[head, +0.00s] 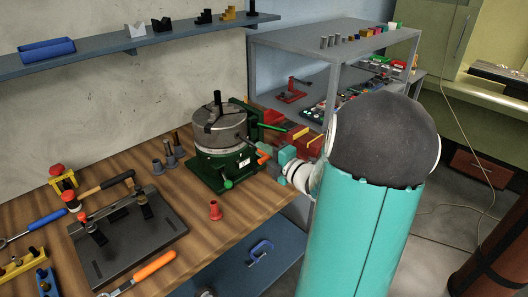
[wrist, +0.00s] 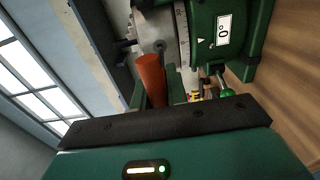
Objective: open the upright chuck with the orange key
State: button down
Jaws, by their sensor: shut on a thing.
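The upright chuck (head: 219,125) is a grey steel cylinder on a green rotary base (head: 224,170), with a dark post standing up from its top. In the wrist view the chuck (wrist: 158,22) is at the top, beside the green base with its 0 label. My gripper (head: 265,153) is at the chuck's right side in the head view, shut on the orange key (head: 263,158). In the wrist view the key (wrist: 151,75) shows as an orange cylinder between the fingers, pointing toward the chuck's side. I cannot tell whether its tip is in a socket.
Grey conical holders (head: 170,157) and a small red piece (head: 215,210) stand on the wooden bench. A dark plate fixture (head: 128,238) lies at the left. A grey shelf unit (head: 330,45) is behind.

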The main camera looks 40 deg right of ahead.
jog(key=shift+w, duration=0.55)
dwell(1.1)
jog(key=shift+w, duration=0.7)
dwell(0.6)
jog(key=n, duration=1.8)
jog(key=shift+s, duration=0.15)
